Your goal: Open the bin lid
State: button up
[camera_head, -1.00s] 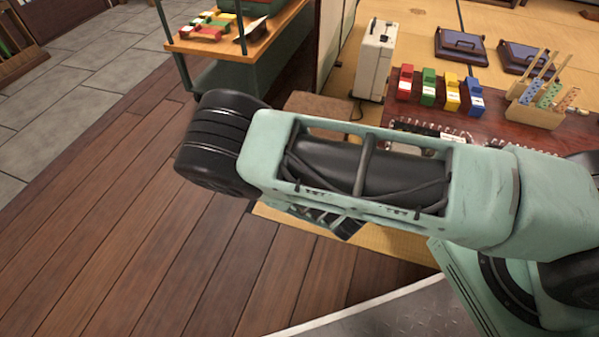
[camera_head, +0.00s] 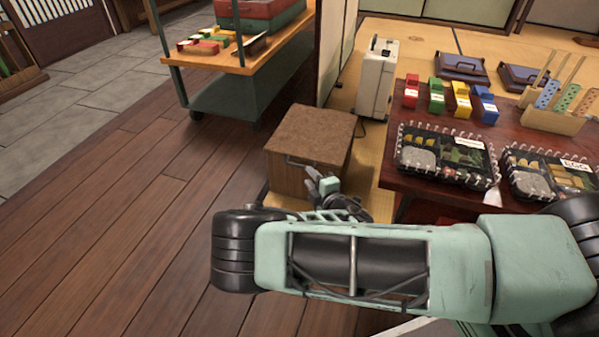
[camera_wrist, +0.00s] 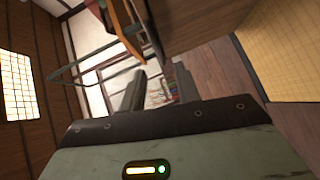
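The bin looks like a wooden box with a flat, rough brown lid (camera_head: 312,134) that lies closed on it. A thin metal handle (camera_head: 294,161) shows at the lid's front edge. My gripper (camera_head: 320,180) is in front of the bin's right part, near the handle's right end. In the head view I cannot tell whether it touches the bin. In the wrist view my gripper (camera_wrist: 156,90) has its two dark fingers apart, with nothing seen between them. My wrist and forearm hide part of the floor in front of the bin.
A low dark table (camera_head: 440,188) with lunch boxes and colored blocks stands right of the bin. A white case (camera_head: 376,78) stands behind it. A wheeled cart (camera_head: 222,92) is at the back left. The wooden floor (camera_head: 130,220) at left is clear.

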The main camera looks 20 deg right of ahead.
aim_at(300, 166)
jog(key=shift+b+x, duration=1.65)
jog(key=shift+x, duration=2.4)
grip_shut()
